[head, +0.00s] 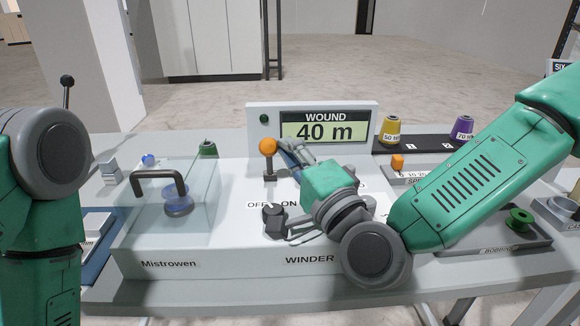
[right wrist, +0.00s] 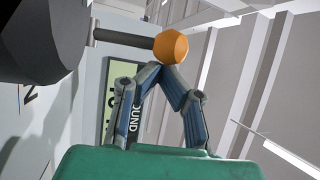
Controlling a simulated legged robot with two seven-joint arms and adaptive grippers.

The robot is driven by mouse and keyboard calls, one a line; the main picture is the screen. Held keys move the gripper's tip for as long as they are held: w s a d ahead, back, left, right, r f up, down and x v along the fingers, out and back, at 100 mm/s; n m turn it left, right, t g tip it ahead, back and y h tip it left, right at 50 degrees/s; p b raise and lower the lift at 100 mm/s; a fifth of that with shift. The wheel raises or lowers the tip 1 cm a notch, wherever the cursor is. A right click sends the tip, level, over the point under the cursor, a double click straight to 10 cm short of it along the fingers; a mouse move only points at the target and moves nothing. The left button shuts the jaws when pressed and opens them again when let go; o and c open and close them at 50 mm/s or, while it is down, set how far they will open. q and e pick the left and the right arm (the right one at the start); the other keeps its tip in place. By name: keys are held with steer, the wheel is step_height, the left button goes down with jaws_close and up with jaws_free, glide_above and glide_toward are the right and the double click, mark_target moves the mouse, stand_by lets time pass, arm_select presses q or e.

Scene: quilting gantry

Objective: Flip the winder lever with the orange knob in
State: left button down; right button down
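The winder (head: 310,259) is a white box with a display reading 40 m. Its lever stands upright near the middle of the top, with a round orange knob (head: 268,147). The knob also shows in the right wrist view (right wrist: 171,48) on its dark stem. My right gripper (head: 286,148) is just right of the knob. In the right wrist view its two fingertips (right wrist: 162,72) come together, with nothing seen between them. They are close to the knob; I cannot tell whether they touch it. My left arm is at the left edge, its gripper out of view.
A clear cover with a dark handle (head: 158,174) stands on the winder's left part. A black OFF/ON knob (head: 274,218) sits in front of the lever. Yellow (head: 391,130) and purple (head: 461,129) spools stand behind right. A green bobbin (head: 520,219) lies in a tray at right.

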steer(key=shift+s+f+b, duration=0.15)
steer(key=shift+s+b, duration=0.25)
steer(key=v, duration=0.6)
steer(key=shift+s+f, duration=0.15)
steer(key=shift+s, duration=0.05)
steer(key=shift+s+d+f, duration=0.1)
steer(key=shift+s+d, duration=0.25)
steer(key=shift+d, duration=0.05)
